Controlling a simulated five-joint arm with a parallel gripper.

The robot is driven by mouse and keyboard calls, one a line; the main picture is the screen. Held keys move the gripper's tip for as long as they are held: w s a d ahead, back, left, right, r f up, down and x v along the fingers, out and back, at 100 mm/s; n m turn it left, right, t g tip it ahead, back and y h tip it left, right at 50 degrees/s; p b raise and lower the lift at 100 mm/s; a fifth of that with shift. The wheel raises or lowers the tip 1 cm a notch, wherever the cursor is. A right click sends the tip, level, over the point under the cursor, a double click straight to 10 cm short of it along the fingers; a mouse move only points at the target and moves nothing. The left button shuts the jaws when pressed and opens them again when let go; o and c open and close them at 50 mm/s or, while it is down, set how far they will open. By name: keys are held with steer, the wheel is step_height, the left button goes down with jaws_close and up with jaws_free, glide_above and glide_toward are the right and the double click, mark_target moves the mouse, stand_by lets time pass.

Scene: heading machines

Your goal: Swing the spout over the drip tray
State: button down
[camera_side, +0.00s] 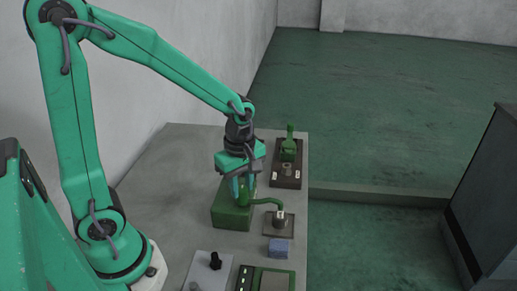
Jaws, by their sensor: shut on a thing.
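A green spout (267,201) runs from the top of a green box-shaped machine (228,217) to the right and bends down at its tip. The tip is above or close to a small round metal piece on a flat brownish square plate, which looks like the drip tray (269,231); I cannot tell the exact gap. My gripper (242,200) points down over the machine's right part and is shut on the spout near its root. The fingers hide the grasped part.
Behind stands a green fixture (288,150) on a brown labelled base. A blue-grey block (278,247) sits in front of the plate. A black knob (215,260) on a pale panel and a green device (264,280) are nearest. The table's right edge is close by.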

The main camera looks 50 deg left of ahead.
steer(key=c, duration=1.1)
jaws_free()
steer(key=shift+r, duration=0.15)
steer(key=shift+r, duration=3.85)
steer(key=s+r+m+t, duration=0.2)
steer(key=s+r+m, duration=0.1)
steer(key=m, duration=0.6)
steer(key=s+a+r+m+t, duration=0.1)
steer(key=s+r+m+t, duration=0.2)
steer(key=m, duration=0.6)
steer(key=s, duration=0.2)
steer(key=shift+s+a+t, duration=0.15)
steer(key=shift+s+t, duration=0.15)
